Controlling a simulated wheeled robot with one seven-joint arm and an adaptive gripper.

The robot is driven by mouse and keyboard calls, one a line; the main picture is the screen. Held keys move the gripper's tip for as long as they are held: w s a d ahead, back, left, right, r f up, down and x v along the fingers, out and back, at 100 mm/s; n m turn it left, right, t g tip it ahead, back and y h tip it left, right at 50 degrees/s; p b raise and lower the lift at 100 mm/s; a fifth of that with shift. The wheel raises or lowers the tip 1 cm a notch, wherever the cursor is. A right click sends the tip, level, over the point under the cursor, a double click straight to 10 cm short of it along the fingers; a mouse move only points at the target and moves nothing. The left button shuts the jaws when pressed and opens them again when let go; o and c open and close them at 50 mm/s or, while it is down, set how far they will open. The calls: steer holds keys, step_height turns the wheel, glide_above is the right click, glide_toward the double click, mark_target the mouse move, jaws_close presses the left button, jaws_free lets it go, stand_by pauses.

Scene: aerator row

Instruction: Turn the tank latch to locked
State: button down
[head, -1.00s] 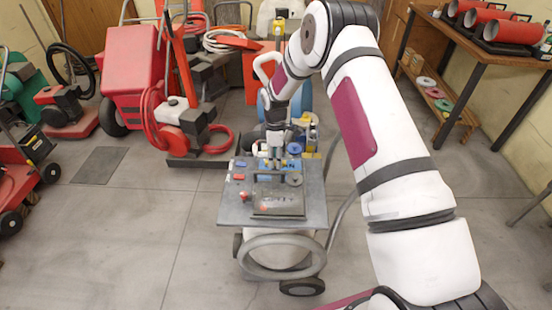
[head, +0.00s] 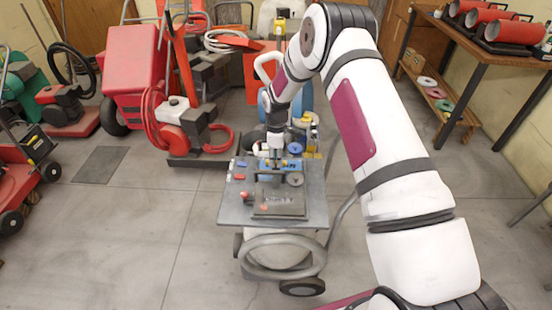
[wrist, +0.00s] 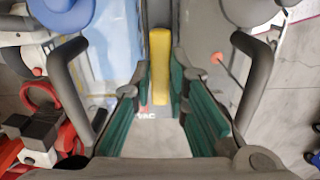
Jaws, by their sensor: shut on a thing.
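A yellow bar (wrist: 160,66), which I take to be the tank latch, stands between my gripper's green-padded fingers in the wrist view. My gripper (wrist: 158,92) is shut on it, one finger on each side. In the head view my gripper (head: 275,158) points down at the back part of the grey cart top (head: 233,213). The gripper hides most of the latch there, so its exact angle is hard to tell.
The cart top carries a dark panel (head: 280,203) and small red and blue pieces at its left. A grey hose (head: 262,243) loops at the cart's front. Red machines (head: 135,75) stand at the back left. A table (head: 470,45) is at the right.

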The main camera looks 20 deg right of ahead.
steer(key=m+b, duration=0.2)
steer(key=m, duration=0.2)
steer(key=shift+w, duration=0.1)
steer(key=m+b, duration=0.2)
steer(key=m, duration=0.3)
steer(key=m+b, duration=0.2)
steer(key=m, duration=0.2)
steer(key=shift+m+b, duration=0.55)
steer(key=shift+m, duration=1.65)
steer(key=c, duration=1.6)
jaws_free()
steer(key=shift+o, duration=0.2)
